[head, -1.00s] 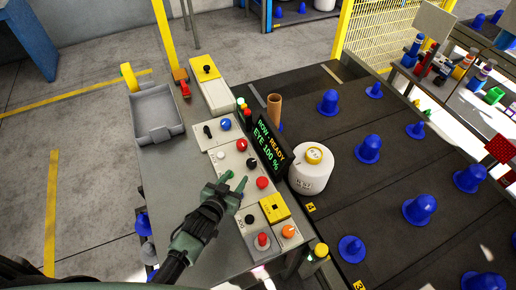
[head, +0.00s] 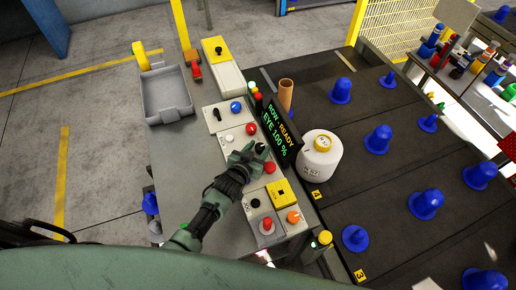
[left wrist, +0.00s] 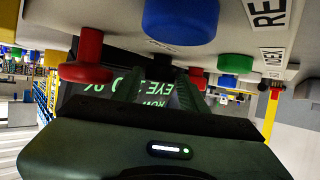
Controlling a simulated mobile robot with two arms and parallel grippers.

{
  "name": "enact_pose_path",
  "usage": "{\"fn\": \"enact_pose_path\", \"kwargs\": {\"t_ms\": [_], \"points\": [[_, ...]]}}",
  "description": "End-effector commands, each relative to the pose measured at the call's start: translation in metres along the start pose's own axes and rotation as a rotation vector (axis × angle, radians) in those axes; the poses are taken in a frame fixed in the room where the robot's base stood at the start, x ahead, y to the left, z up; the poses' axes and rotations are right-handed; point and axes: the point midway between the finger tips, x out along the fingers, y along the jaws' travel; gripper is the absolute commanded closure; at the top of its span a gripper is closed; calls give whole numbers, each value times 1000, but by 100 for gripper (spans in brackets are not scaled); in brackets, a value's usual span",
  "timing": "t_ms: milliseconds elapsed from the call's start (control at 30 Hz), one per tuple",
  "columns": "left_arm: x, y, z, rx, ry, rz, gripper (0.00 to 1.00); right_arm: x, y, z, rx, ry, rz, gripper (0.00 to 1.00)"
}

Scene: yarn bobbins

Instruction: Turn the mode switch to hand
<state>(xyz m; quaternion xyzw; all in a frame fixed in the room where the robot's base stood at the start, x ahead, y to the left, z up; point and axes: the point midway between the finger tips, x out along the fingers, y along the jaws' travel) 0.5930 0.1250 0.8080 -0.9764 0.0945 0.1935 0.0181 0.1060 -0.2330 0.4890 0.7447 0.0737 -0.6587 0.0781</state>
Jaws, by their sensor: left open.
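The grey control panel (head: 225,143) on the table carries several knobs and buttons; their labels are too small to read in the head view. A black knob (head: 262,146) sits near the display, and a black selector (head: 217,115) sits further back. I cannot tell from labels which is the mode switch. My left gripper (head: 256,152) is open, its fingertips at the black knob near the display. In the left wrist view, the fingers (left wrist: 160,88) point toward a dark knob (left wrist: 160,58), partly hidden; contact cannot be told. My right gripper is not in view.
Red buttons (head: 269,167) and a blue knob (head: 236,107) stand close around the gripper. The display (head: 279,130) reads "ROW - READY, EYE 100 %". A white container (head: 320,160) and blue bobbins (head: 378,139) stand to the right. A grey tray (head: 167,97) lies at the left.

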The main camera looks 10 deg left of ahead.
Motion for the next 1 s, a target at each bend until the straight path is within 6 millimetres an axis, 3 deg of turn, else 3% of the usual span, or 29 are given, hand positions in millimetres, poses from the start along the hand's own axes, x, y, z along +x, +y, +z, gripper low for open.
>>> {"fn": "enact_pose_path", "kwargs": {"t_ms": [33, 200, 333, 567, 800, 1000], "points": [[0, 0, 0, 0, 0, 0, 58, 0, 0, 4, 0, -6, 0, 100], [0, 0, 0, 0, 0, 0, 100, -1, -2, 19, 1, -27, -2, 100], [0, 0, 0, 2, -1, 3, 100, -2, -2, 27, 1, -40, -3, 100], [-1, -2, 0, 27, -1, 48, 100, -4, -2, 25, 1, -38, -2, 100], [0, -7, 0, 87, -2, 175, 100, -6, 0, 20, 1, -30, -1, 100], [3, -12, 2, 148, -1, 316, 100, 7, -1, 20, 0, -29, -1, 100]]}}
